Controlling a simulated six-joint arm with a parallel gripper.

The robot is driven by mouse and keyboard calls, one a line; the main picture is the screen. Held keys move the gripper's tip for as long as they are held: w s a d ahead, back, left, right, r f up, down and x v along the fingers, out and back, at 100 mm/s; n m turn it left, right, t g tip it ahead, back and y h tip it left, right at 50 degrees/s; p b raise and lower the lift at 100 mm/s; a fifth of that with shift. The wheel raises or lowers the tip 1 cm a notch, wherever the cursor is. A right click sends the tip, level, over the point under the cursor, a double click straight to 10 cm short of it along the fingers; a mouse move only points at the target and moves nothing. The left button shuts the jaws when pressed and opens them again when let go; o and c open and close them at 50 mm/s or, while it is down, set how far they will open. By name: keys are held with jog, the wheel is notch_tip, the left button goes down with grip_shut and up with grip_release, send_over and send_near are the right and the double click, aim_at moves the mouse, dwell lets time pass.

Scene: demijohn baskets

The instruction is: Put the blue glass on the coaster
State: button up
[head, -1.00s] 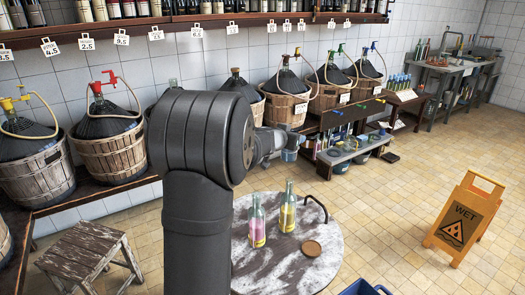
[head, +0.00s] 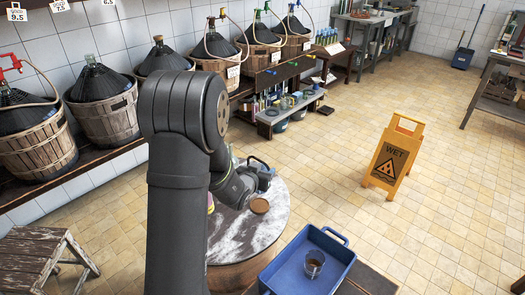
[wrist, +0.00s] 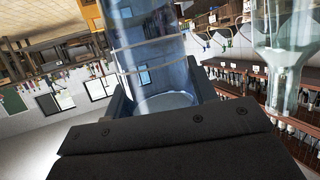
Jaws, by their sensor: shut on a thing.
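The blue glass (wrist: 150,65) fills the upper middle of the wrist view, clear and bluish, between the two fingers of my gripper (wrist: 165,95). In the head view my gripper (head: 262,182) is over the far part of the round table, and the glass is small and hard to make out there. The coaster (head: 260,206) is a brown disc on the right part of the table top, bare. My gripper is just behind and above it in the picture; the exact height gap cannot be told.
The round table (head: 250,239) has a worn whitish top. A clear bottle (wrist: 290,45) is close beside the glass in the wrist view; my arm mostly hides the table's bottles in the head view. A blue tub (head: 285,268) with a tumbler (head: 314,263) stands at front right.

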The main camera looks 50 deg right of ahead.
jog(key=shift+s+a+f, duration=0.15)
jog(key=shift+a+f, duration=0.2)
jog(key=shift+f, duration=0.1)
jog(key=shift+a+f, duration=0.1)
jog(key=shift+f, duration=2.75)
jog(key=shift+f, duration=0.65)
jog(key=o, duration=1.1)
jog(key=shift+o, duration=0.2)
